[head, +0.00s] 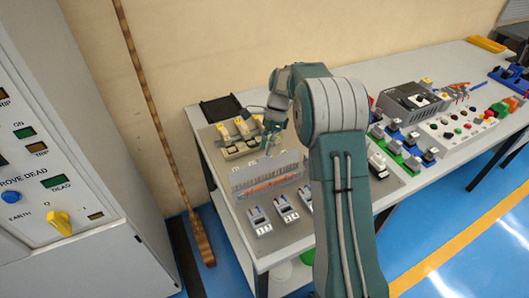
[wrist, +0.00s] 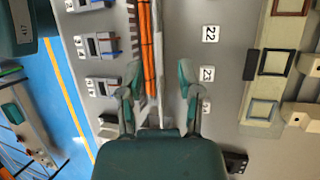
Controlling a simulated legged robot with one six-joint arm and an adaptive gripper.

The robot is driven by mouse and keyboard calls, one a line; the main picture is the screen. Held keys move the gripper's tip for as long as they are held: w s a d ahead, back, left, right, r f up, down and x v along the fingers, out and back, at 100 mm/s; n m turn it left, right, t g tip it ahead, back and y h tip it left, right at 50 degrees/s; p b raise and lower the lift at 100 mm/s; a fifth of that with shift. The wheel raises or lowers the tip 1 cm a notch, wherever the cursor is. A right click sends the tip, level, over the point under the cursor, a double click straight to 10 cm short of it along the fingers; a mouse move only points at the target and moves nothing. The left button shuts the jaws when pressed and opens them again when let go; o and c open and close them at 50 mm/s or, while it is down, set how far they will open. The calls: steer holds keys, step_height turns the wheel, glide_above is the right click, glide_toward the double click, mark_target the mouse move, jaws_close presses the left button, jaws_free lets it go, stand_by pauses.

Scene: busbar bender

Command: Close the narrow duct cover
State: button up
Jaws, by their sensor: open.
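The narrow duct (head: 265,190) lies on the grey panel at the near-left end of the bench. It has slotted grey walls and orange wires inside, which also show in the wrist view (wrist: 147,50). The wires are uncovered. A thin light-grey strip (wrist: 159,65) runs along the duct's right side in the wrist view and looks like the cover standing on edge, swung open. My gripper (wrist: 156,90) is open and empty, with its fingers on either side of the duct's line. In the head view my gripper (head: 269,143) is above the duct's far side; contact cannot be told.
Small breakers (head: 286,208) stand in front of the duct, and beige devices (head: 236,140) behind it. Numbered labels (wrist: 210,34) mark the panel. A black tray (head: 220,107) is at the back left. Switches and buttons fill the bench to the right.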

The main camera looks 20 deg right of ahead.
mark_target(265, 164)
steer(key=shift+x, duration=1.15)
steer(key=shift+d, duration=0.1)
steer(key=shift+c, duration=0.3)
jaws_close()
